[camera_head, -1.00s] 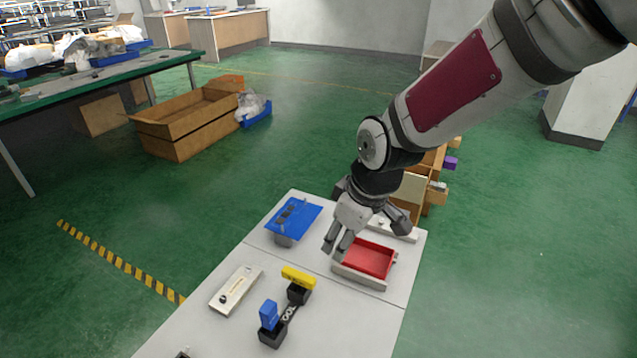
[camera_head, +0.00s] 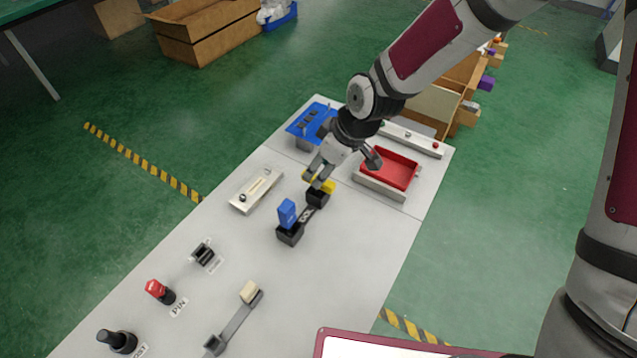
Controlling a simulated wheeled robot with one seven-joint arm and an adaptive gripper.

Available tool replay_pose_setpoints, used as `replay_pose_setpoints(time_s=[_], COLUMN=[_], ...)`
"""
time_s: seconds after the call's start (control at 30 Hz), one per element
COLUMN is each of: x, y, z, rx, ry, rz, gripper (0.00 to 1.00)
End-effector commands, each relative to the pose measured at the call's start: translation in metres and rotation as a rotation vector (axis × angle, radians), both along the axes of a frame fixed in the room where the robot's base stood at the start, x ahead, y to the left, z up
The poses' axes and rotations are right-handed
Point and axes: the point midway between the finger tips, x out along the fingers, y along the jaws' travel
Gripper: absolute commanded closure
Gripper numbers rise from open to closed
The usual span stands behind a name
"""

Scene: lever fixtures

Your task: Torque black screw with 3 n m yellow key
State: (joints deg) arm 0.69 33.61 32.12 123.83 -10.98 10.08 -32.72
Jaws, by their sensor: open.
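The yellow key (camera_head: 327,186) stands in the far black socket of a dark holder (camera_head: 309,214). My gripper (camera_head: 317,178) is right over the yellow key and partly hides it. Its fingers are open and close to the key's top; I cannot tell whether they touch it. A blue key (camera_head: 287,211) stands in the near socket of the same holder. A small dark screw-like piece (camera_head: 243,198) sits at the near end of a pale block (camera_head: 262,186), left of the keys; I cannot tell for certain that it is the black screw.
A red tray (camera_head: 359,182) is right of my gripper, and a blue fixture (camera_head: 304,127) is behind it. A red-topped pin (camera_head: 157,291), a black knob (camera_head: 117,341) and a lever with a cream handle (camera_head: 250,292) stand nearer. The right-hand tabletop is clear.

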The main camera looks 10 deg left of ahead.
Motion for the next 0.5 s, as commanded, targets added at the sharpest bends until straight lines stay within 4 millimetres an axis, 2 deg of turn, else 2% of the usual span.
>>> replay_pose_setpoints(time_s=[0.33,0.5], x=[0.005,0.008], y=[0.007,0.010], z=[-0.040,-0.051], rx=[-0.001,-0.001], ry=[0.004,0.001], rz=[0.000,-0.002], gripper=[0.58,0.58])
